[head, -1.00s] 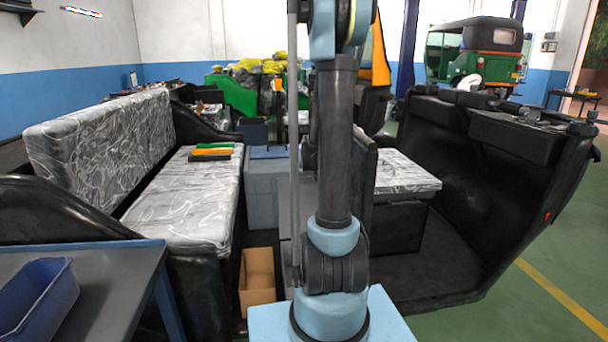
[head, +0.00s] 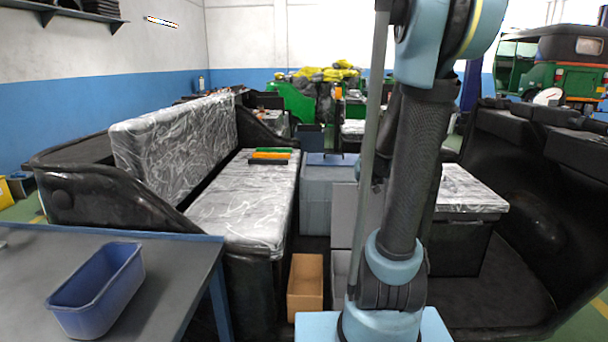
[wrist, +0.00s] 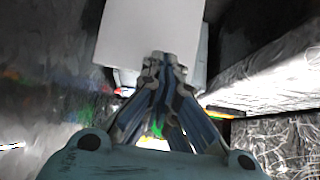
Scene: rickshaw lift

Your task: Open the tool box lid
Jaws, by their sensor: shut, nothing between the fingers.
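A grey box (head: 341,271), probably the tool box, is low on the dark floor and partly hidden behind my arm. A flat light-grey panel (head: 344,214) stands upright above it and looks like its lid; I cannot tell whether they are joined. In the wrist view a pale flat panel (wrist: 150,35), likely the same one, lies just beyond the fingertips. My gripper (wrist: 165,65) is shut and empty, its tips overlapping the panel's lower edge; contact cannot be told. In the head view my gripper is not visible.
A larger blue-grey box (head: 323,200) stands behind. A cardboard box (head: 305,287) sits left of the grey box. A silver-covered bench (head: 235,205) flanks the left, a seat block (head: 470,190) the right. A blue bin (head: 97,290) stands on the table at front left.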

